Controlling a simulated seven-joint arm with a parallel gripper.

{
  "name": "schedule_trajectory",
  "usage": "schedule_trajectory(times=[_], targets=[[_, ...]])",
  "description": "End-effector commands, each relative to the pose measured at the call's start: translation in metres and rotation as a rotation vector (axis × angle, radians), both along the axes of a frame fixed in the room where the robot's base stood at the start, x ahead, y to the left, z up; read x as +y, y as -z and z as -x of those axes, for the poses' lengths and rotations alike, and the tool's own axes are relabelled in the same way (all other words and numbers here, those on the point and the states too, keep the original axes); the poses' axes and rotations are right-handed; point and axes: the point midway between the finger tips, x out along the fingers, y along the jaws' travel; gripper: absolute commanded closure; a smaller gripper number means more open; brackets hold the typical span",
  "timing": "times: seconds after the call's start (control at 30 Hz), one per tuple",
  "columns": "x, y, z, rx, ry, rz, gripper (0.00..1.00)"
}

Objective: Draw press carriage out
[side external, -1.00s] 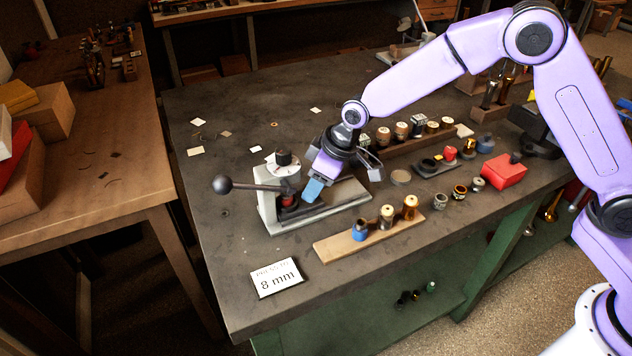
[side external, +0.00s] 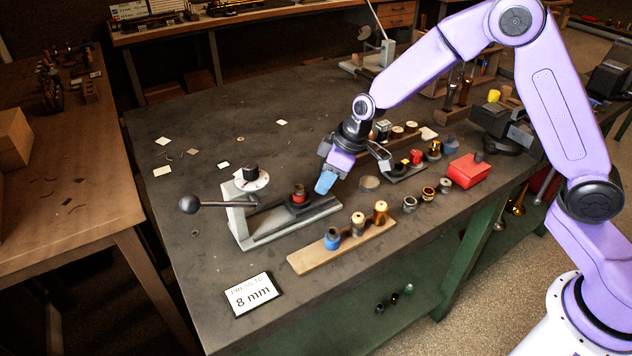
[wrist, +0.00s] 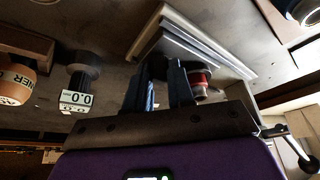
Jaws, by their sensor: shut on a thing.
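The grey bench press (side external: 238,222) stands on the bench with its ball-ended lever (side external: 190,204) out to the left. Its dark carriage (side external: 311,206) sits on the right part of the base, clear of the press head (side external: 250,179), and carries a red and dark part (side external: 299,193). My gripper (side external: 325,183) is at the carriage's outer end with its blue fingers low. In the wrist view my gripper (wrist: 158,92) is shut on the carriage's dark knob, partly hidden between the fingers; the red part (wrist: 200,82) shows just beside them.
A wooden strip (side external: 300,262) with several capped pieces lies in front of the press. A sign reading 8 mm (side external: 251,294) lies near the front edge. A red box (side external: 467,171) and several small rings and pots are to the right. Bench left of the press is mostly clear.

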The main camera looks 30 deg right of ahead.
Motion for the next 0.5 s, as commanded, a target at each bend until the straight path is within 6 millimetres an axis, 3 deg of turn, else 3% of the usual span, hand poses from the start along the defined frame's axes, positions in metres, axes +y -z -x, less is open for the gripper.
schedule_trajectory(times=[0.2,0.23,0.3,0.5], targets=[[-0.0071,0.0004,-0.0008,0.004,0.009,0.005,1.0],[-0.0074,0.0004,-0.0009,0.004,0.009,0.005,0.68],[-0.0068,0.0003,-0.001,0.004,0.009,0.005,0.52],[-0.0049,0.0003,-0.0006,0.002,0.006,0.003,0.52]])
